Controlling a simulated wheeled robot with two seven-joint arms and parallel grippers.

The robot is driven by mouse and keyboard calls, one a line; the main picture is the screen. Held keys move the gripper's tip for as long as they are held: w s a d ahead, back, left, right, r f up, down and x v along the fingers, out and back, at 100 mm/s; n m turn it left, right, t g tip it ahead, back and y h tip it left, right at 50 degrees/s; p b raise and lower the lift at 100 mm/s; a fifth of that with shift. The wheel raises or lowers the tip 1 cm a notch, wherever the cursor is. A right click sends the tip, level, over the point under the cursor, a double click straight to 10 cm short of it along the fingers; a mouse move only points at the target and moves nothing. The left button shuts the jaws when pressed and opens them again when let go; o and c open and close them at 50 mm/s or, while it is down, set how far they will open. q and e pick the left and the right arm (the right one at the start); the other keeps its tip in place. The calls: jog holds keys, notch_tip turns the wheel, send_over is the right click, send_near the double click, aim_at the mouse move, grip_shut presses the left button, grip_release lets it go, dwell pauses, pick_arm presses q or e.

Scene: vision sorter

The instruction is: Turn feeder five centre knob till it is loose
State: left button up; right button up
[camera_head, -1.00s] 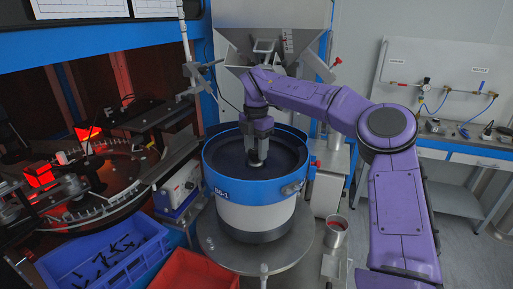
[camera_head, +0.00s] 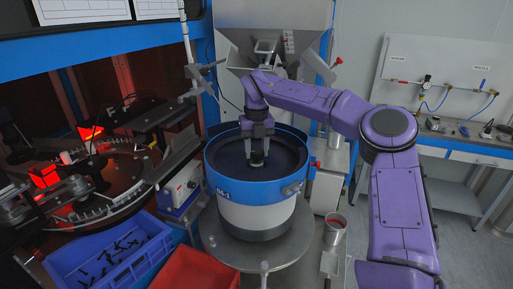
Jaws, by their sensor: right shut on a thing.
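The feeder bowl (camera_head: 230,192) is a round drum with a blue band and white lower body, on a round metal plate. The centre knob (camera_head: 257,158) is a small grey piece in the middle of the dark bowl. My right gripper (camera_head: 257,150) points straight down into the bowl and is shut on the knob, whose upper part the fingers hide. Whether the knob is loose cannot be told. My left gripper is not in view.
A blue crate (camera_head: 75,254) with dark parts and a red crate (camera_head: 197,272) stand at the lower left. A metal hopper (camera_head: 235,48) hangs behind the bowl. A sorter turntable (camera_head: 125,172) is left. A metal cup (camera_head: 336,222) stands right of the bowl.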

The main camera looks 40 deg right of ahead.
aim_at(257, 151)
jog(key=n, duration=0.4)
jog(key=shift+f+n, duration=0.2)
jog(key=shift+n, duration=0.1)
jog(key=n, duration=0.4)
jog(key=shift+n, duration=0.4)
jog(key=o, duration=1.1)
jog(key=shift+s, duration=0.1)
jog(key=shift+c, duration=0.2)
jog(key=shift+r, duration=0.15)
notch_tip(257, 151, up, 10)
jog(key=shift+r+b, duration=0.25)
jog(key=shift+b, duration=0.05)
